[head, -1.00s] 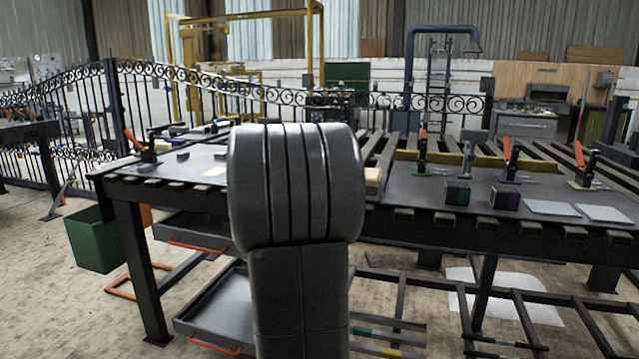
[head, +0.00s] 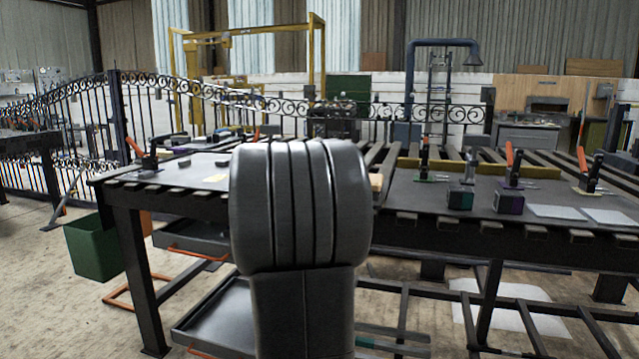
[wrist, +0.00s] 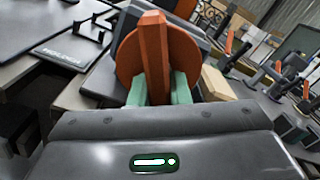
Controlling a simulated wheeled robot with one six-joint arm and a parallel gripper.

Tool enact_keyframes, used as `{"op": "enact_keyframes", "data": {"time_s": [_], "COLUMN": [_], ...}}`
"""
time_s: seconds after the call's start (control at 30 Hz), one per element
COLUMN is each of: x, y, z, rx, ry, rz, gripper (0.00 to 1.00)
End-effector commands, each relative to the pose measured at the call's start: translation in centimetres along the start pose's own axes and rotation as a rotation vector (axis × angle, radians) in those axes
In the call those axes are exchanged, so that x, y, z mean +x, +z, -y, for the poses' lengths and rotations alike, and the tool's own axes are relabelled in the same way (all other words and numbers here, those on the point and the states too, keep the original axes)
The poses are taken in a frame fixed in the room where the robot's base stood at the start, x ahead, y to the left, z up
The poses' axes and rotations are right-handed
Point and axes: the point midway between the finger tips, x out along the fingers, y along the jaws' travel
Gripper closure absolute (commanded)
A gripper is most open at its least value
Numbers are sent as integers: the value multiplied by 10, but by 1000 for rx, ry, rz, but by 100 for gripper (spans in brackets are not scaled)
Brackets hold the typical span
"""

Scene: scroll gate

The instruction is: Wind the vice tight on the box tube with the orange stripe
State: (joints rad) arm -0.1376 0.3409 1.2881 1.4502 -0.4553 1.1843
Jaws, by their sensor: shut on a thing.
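In the wrist view my gripper (wrist: 159,90) has its pale green fingertips closed on the two sides of an upright orange bar. The bar stands in front of a round orange disc (wrist: 128,58); together they look like an orange handle (wrist: 152,40). A dark grey body shows behind the disc, which may be part of the vice. In the head view my own arm blocks the gripper and the handle. I cannot make out the vice's jaws or the box tube with the orange stripe in either view.
A dark slatted bench (head: 400,226) spans the head view. Toggle clamps (head: 511,163), dark blocks with teal (head: 460,198) and purple (head: 508,202) faces, and flat plates (head: 557,212) stand on its right part. A scrolled gate (head: 60,125) and a green bin (head: 95,245) are at left.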

Motion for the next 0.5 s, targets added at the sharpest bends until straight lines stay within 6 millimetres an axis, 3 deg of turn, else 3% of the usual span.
{"op": "enact_keyframes", "data": {"time_s": [0.2,0.23,0.33,0.5], "x": [0,0,0,0], "y": [-4,-4,-3,-2], "z": [-2,-2,-2,-1], "rx": [-1,-1,-2,-2], "ry": [3,3,3,2], "rz": [-6,-6,-5,-2], "gripper": [100,82,62,62]}}
